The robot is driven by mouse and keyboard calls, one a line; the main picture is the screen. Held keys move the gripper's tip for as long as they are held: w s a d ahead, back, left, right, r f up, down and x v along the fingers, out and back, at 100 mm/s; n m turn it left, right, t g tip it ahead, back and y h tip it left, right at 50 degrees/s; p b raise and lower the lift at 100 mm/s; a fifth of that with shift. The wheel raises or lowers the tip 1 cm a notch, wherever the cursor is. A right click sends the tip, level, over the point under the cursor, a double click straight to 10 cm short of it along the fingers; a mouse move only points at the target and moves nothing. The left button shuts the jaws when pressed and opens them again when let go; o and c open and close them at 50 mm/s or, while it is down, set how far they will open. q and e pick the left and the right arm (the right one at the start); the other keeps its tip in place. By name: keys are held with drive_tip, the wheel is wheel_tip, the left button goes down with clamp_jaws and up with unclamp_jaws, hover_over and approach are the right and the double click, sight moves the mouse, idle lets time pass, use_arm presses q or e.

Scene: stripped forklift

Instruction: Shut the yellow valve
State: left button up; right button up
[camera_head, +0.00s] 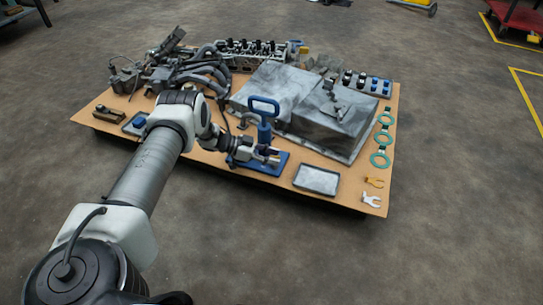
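No yellow valve can be made out with certainty in the head view. A small orange-yellow bit shows right at the fingers of my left gripper (265,154), and it is too small to name. The gripper is low over a blue base plate (272,167) near the board's front edge, just below a blue loop handle (264,105). The fingers are small and partly merge with the parts around them, so I cannot tell whether they are open or shut. My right gripper is out of view.
The floor (440,210) to the right is clear.

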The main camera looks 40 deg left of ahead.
use_arm(q)
drive_tip(key=v, duration=1.2)
drive_tip(key=shift+s, duration=0.1)
